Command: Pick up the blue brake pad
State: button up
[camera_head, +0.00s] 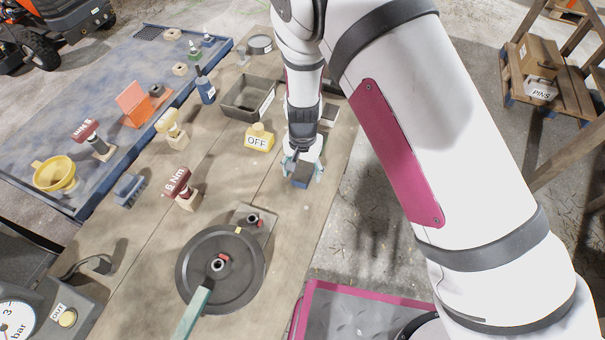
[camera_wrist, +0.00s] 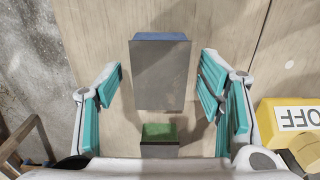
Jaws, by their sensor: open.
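The blue brake pad (camera_wrist: 160,73) is a grey slab with a blue edge along its top in the wrist view. It lies between my gripper's fingers, with clear gaps on both sides. In the head view it shows as a dark block (camera_head: 300,181) at the fingertips, partly covered by them. My gripper (camera_wrist: 163,92) is open, with teal pads facing the slab on the left and right; it also shows in the head view (camera_head: 302,168), pointing down at the table. Whether the fingertips reach down beside the pad I cannot tell.
A smaller green-topped grey block (camera_wrist: 158,133) sits near the gripper's palm side. A yellow OFF block (camera_head: 259,139) is close by. A dark tray (camera_head: 236,113) stands behind it. A round black disc (camera_head: 194,272) with a green handle and red-handled tools (camera_head: 178,184) occupy the wooden table.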

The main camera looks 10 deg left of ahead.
aim_at(302, 171)
jog(key=shift+f, duration=0.25)
jog(key=c, duration=1.3)
jog(key=shift+c, duration=0.3)
jog(key=shift+r, duration=0.15)
jog(key=shift+r, duration=0.55)
notch_tip(302, 171, up, 2)
jog(key=shift+a+r+b, duration=0.1)
jog(key=shift+b, duration=0.2)
jog(key=s+d+r+b, duration=0.1)
jog(key=s+d, duration=0.9)
jog(key=d, duration=0.2)
jog(key=shift+d+r, duration=0.25)
jog(key=shift+d, duration=0.15)
